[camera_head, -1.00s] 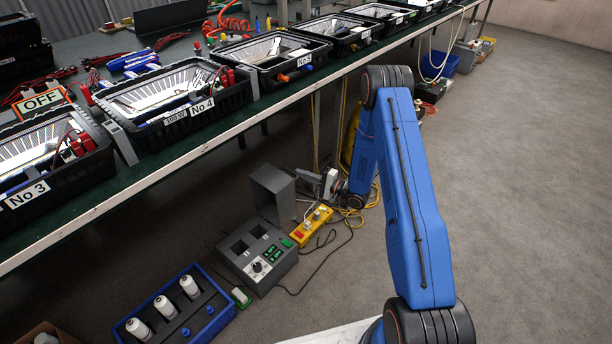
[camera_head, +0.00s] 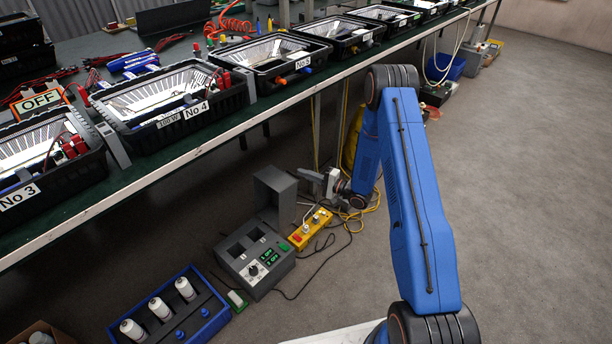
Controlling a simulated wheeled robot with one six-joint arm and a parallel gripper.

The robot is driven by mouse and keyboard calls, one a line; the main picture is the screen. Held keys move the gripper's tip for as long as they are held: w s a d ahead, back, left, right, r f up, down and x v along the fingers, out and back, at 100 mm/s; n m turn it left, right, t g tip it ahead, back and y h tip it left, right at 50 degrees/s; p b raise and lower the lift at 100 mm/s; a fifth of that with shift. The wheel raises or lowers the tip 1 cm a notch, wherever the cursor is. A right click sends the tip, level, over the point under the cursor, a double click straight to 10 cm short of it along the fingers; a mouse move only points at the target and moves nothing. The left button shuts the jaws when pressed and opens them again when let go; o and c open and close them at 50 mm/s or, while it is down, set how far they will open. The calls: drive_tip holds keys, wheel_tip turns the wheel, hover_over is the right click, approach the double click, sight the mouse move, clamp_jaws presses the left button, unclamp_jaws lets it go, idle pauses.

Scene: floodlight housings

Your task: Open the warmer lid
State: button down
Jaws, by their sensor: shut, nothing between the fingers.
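The warmer (camera_head: 253,262) is a grey box on the floor, with two dark square wells, a dial and green displays. Its dark grey lid (camera_head: 278,195) stands raised, roughly upright, along the far edge, and the wells are uncovered. My gripper (camera_head: 309,176) is shut and empty, low to the floor just right of the lid's upper part. It is small in the view, and I cannot tell whether it touches the lid. My blue arm reaches down to it from the right.
A yellow control box (camera_head: 311,229) with cables sits right of the warmer. A blue crate (camera_head: 207,325) with white bottles stands in front. The workbench edge (camera_head: 190,143) with black housings runs above. Open floor (camera_head: 535,170) lies to the right.

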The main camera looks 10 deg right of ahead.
drive_tip(key=v, duration=1)
